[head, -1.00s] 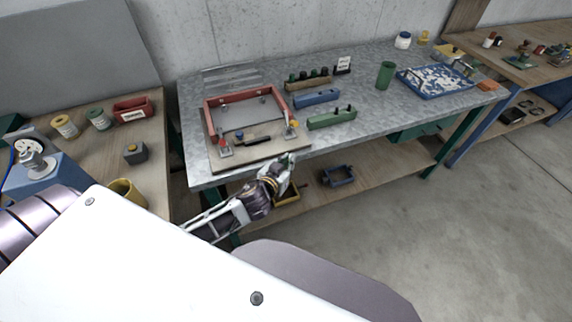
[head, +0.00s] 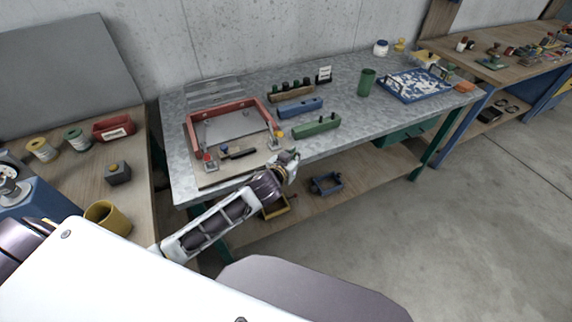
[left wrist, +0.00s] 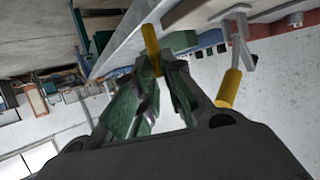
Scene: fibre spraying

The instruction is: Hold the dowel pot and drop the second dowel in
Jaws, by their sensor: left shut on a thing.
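My left gripper (head: 291,158) is at the front edge of the steel bench, in front of the green block. In the left wrist view its green-padded fingers (left wrist: 155,65) are closed around a yellow cylinder (left wrist: 151,45), which looks like a dowel. This cylinder is too small to make out in the head view. A green pot (head: 366,82) stands upright towards the back right of the bench, well apart from the gripper. A yellow pot (head: 107,217) stands on the wooden table at left. I cannot tell which is the dowel pot, nor see inside either. My right gripper is out of view.
A red frame (head: 190,133) with clamps lies on a board at the bench's left. The green block (head: 316,126), a blue block (head: 300,107) and a wooden block with pegs (head: 291,92) stand between it and the green pot. A blue tray (head: 409,97) lies at right.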

